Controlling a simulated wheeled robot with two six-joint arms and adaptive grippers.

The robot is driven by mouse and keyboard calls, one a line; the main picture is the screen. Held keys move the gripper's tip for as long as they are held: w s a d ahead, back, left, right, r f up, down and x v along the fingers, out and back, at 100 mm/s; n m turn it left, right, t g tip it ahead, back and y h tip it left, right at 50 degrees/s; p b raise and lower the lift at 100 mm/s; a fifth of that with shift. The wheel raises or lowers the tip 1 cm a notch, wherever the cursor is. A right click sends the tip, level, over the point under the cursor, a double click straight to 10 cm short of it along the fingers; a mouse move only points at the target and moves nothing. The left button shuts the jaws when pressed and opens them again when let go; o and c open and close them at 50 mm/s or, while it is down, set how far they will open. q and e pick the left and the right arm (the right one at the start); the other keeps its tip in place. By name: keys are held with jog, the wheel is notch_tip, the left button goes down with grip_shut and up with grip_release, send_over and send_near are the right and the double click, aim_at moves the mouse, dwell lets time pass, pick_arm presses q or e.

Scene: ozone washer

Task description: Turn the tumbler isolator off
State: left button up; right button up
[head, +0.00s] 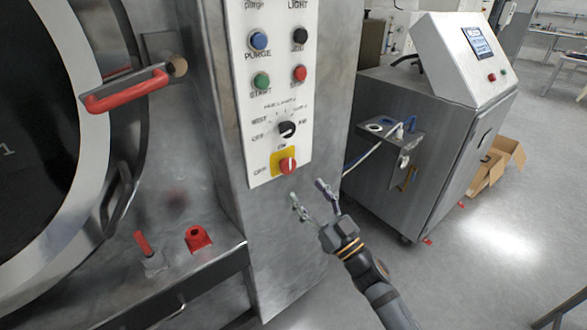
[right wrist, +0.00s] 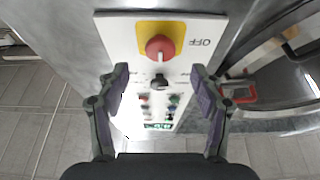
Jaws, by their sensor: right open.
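The tumbler isolator is a red rotary knob (head: 288,166) on a yellow plate, low on the white control panel (head: 262,112). An OFF label is at its left and an ON label above it in the head view. In the right wrist view the panel looks upside down; the red knob (right wrist: 160,47) is near the top, its pale mark toward the ON side. My right gripper (head: 307,190) is open and empty, just below and right of the knob, apart from it. In the right wrist view its fingers (right wrist: 160,75) are spread wide. My left gripper is out of view.
A black selector knob (head: 287,129) sits just above the isolator, with several coloured buttons higher up. A red door handle (head: 126,90) sticks out from the round door at left. A steel cabinet (head: 420,125) stands at right, with open floor between.

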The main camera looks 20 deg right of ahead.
aim_at(290, 169)
jog(key=p+x, duration=0.2)
jog(key=x, duration=0.4)
jog(key=shift+w+a+r+p, duration=0.15)
jog(key=shift+w+r+p, duration=0.1)
jog(key=shift+p, duration=0.1)
jog(key=shift+w+a, duration=0.1)
jog(key=shift+w, duration=0.3)
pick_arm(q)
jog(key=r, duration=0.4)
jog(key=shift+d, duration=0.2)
pick_arm(e)
jog(key=shift+c, duration=0.2)
jog(key=c, duration=1.1)
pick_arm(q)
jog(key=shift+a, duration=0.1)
